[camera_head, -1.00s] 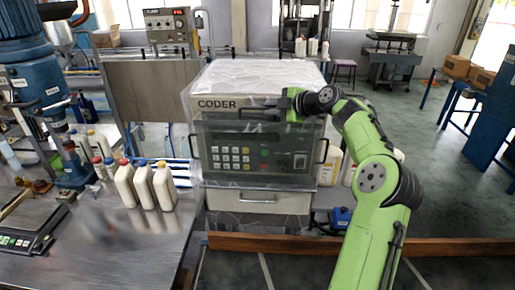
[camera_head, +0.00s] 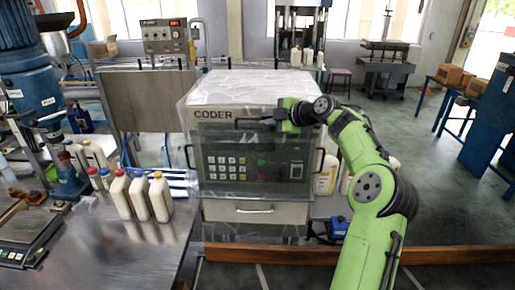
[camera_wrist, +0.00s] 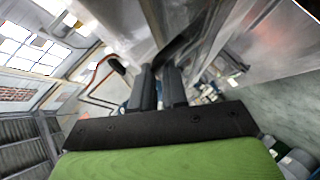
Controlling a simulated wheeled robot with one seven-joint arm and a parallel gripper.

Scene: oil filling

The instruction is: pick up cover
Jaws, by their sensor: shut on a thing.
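The cover (camera_head: 222,142) is a clear sheet-like front on the machine marked CODER (camera_head: 250,92), with keypad and buttons showing behind it. A dark bar handle (camera_head: 246,122) runs along its upper edge. My gripper (camera_head: 274,121) is at the right end of this handle, with the green arm reaching in from the right. In the wrist view, the two dark fingers (camera_wrist: 160,88) are close together on a dark bar (camera_wrist: 182,42), which looks like the handle. The grip itself is partly hidden by the wrist in the head view.
A metal table (camera_head: 110,255) at left holds several white bottles (camera_head: 160,196) and a scale (camera_head: 30,240). A brown beam (camera_head: 440,254) lies low across the front. White containers (camera_head: 326,174) stand right of the machine. The floor at right is open.

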